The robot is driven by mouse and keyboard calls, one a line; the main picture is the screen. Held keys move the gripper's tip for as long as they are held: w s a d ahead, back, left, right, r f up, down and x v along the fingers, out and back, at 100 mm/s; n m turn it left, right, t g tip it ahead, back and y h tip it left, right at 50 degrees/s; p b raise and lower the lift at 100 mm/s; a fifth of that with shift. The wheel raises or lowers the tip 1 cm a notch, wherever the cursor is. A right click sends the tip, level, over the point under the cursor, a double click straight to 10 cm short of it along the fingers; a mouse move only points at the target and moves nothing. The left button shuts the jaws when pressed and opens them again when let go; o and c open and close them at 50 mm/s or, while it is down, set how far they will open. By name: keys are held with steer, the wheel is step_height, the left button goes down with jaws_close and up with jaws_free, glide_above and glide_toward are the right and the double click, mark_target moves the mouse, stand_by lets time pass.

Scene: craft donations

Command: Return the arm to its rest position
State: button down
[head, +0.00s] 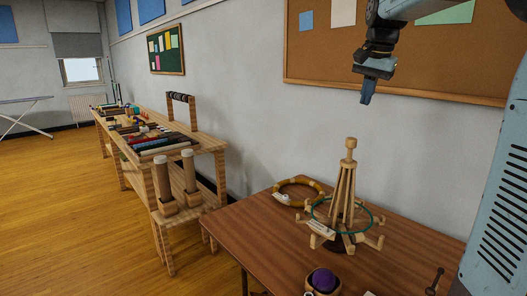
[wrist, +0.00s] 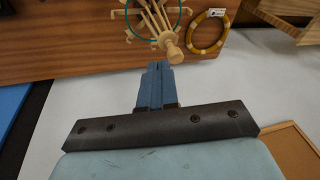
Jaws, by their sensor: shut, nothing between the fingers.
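My gripper (head: 367,97) is raised in front of the wall and the cork board, above the brown table (head: 264,244) in the head view. Its blue fingers (wrist: 156,68) are together and empty in the wrist view. A wooden yarn swift (head: 346,205) with a green ring around it stands on the table below my gripper. In the wrist view the swift's knob (wrist: 171,52) shows just beyond the fingertips; I cannot tell the gap.
A purple ball (head: 323,279) sits in a holder at the table's front. A long wooden bench (head: 165,150) with craft goods stands at left. The cork board (head: 420,55) hangs behind my arm. Wooden floor is open at left.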

steer(key=s+a+f+n, duration=0.1)
steer(key=s+f+n, duration=0.1)
steer(key=s+f, duration=0.3)
steer(key=s+a+f+n+t, duration=0.1)
steer(key=s+f, duration=0.4)
steer(key=s, duration=0.8)
steer(key=s+a+f+n+t, duration=0.1)
steer(key=s+a+f+n, duration=0.2)
steer(key=s+f, duration=0.3)
steer(key=s+n, duration=0.1)
steer(key=s, duration=0.3)
steer(key=shift+n, duration=0.3)
